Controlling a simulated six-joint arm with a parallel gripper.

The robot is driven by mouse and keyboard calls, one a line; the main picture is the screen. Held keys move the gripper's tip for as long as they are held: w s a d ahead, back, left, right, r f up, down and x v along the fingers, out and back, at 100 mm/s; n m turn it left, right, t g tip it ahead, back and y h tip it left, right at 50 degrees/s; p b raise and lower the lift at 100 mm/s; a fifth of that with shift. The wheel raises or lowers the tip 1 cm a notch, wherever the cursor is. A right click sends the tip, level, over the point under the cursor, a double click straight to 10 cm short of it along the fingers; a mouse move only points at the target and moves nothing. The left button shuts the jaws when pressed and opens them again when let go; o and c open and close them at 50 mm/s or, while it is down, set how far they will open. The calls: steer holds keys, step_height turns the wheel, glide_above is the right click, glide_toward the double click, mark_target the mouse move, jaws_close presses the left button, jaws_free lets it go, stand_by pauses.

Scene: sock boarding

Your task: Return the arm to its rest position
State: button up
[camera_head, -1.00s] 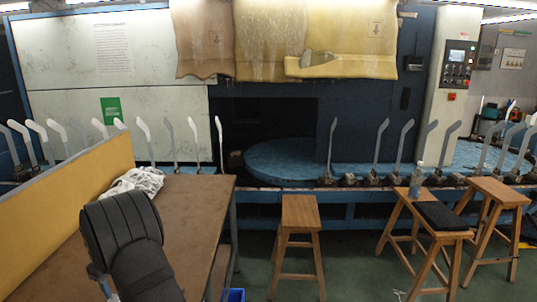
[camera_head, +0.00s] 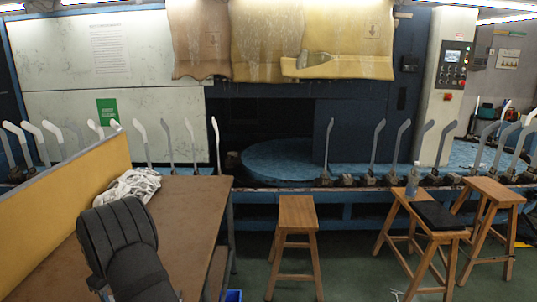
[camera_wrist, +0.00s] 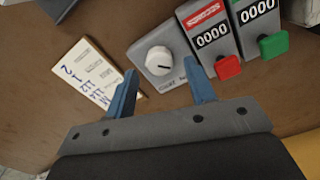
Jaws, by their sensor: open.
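My arm shows at the lower left of the head view, over the brown table (camera_head: 190,215); its gripper end is hidden there. In the wrist view my gripper (camera_wrist: 163,80) shows two blue fingers spread apart with nothing between them. Beyond the fingertips on the table are a grey box with a white dial (camera_wrist: 159,60), a counter with a red button (camera_wrist: 228,67), a counter with a green button (camera_wrist: 273,45) and a card with handwritten numbers (camera_wrist: 85,75). I cannot tell how high the fingers are above the table.
A pile of white socks (camera_head: 132,187) lies on the table beside a yellow partition (camera_head: 65,200). Wooden stools (camera_head: 297,213) stand to the right. Beyond is a machine with a row of upright sock forms (camera_head: 217,145) and a blue round table (camera_head: 285,160).

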step_height(320, 180, up, 16)
step_height(320, 180, down, 17)
steer(key=shift+f, duration=0.2)
steer(key=m, duration=0.3)
steer(key=shift+m, duration=0.4)
steer(key=m, duration=0.4)
steer(key=shift+w+d+m, duration=0.1)
steer(key=shift+m, duration=0.2)
steer(key=m, duration=0.4)
steer(key=shift+d+m, duration=0.1)
steer(key=shift+m, duration=2)
